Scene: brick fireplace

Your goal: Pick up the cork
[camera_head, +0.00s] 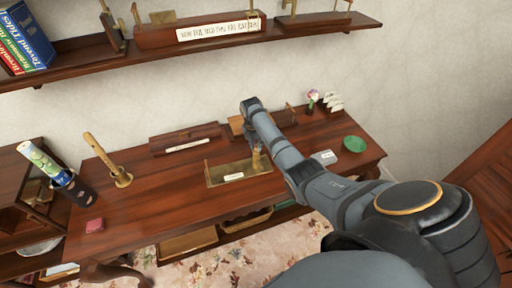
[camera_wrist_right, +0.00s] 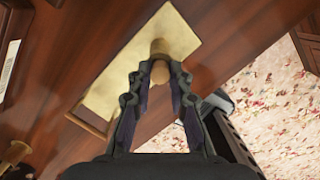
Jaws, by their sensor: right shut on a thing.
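The cork (camera_wrist_right: 160,73) is a small tan cylinder between the fingertips of my right gripper (camera_wrist_right: 158,77) in the right wrist view. The gripper is shut on it, with a finger on each side. The brass plate (camera_wrist_right: 125,87) lies beyond the fingertips on the desk; a similar tan round shape shows just past the cork against it, and I cannot tell whether this is a reflection. In the head view my right gripper (camera_head: 257,149) is over the back right part of the brass plate (camera_head: 218,181), and the cork is too small to make out clearly. My left gripper is out of view.
The wooden desk (camera_head: 150,205) holds a brass candlestick-like piece (camera_head: 121,178), a red block (camera_head: 95,225), a green dish (camera_head: 354,144) and a small flower vase (camera_head: 312,103). A wall shelf (camera_head: 190,45) hangs above. The desk's front left is mostly clear.

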